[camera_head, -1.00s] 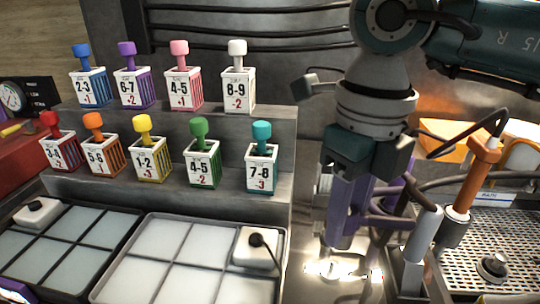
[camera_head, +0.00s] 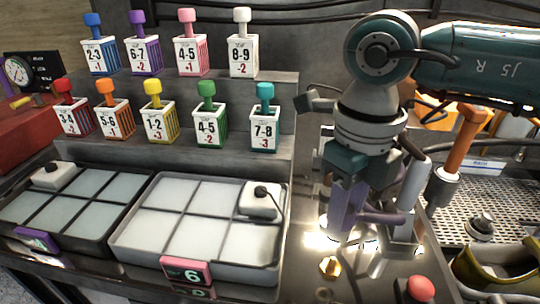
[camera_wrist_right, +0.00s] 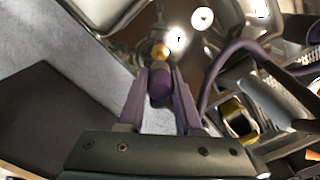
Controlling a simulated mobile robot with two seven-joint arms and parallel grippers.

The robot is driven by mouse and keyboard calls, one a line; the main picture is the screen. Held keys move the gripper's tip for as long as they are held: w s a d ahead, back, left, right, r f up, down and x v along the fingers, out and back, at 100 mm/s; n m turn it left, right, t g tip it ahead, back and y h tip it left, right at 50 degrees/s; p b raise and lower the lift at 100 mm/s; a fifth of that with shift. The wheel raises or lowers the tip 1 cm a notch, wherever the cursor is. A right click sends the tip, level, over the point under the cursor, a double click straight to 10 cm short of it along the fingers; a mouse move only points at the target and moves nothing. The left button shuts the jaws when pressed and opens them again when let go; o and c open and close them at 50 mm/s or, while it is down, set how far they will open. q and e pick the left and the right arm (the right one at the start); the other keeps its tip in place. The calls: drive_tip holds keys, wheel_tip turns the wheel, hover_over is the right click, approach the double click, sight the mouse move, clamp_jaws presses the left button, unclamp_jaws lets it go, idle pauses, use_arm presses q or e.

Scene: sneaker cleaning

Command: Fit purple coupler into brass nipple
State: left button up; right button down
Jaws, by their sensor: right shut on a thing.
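The brass nipple (camera_head: 330,267) stands on the bench in the lower middle of the head view. It also shows in the right wrist view (camera_wrist_right: 160,50), just beyond the fingertips. My right gripper (camera_head: 350,225) points down over the bench, behind and above the nipple in the head picture. In the wrist view the right gripper (camera_wrist_right: 160,80) is shut on the purple coupler (camera_wrist_right: 160,86), which sits between its fingers. The coupler's front end points toward the nipple. I cannot tell whether they touch; in the head view they look apart. My left gripper is not in view.
Two divided trays (camera_head: 118,250) lie left of the nipple. Several numbered holders with coloured knobs stand on steps behind. A red button (camera_head: 420,288) is right of the nipple. A perforated drip tray (camera_head: 455,225) and an orange-handled tool (camera_head: 462,140) are farther right.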

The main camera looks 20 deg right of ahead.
drive_tip(key=b, duration=0.3)
hover_over(334, 258)
wheel_tip(334, 258, down, 4)
drive_tip(key=shift+f, duration=0.1)
idle(1.4)
drive_tip(key=shift+f+b, duration=0.55)
drive_tip(key=shift+b, duration=0.1)
drive_tip(key=shift+f+b, duration=1.1)
drive_tip(key=shift+f, duration=0.1)
drive_tip(key=c, duration=0.5)
unclamp_jaws()
drive_tip(key=shift+r, duration=0.1)
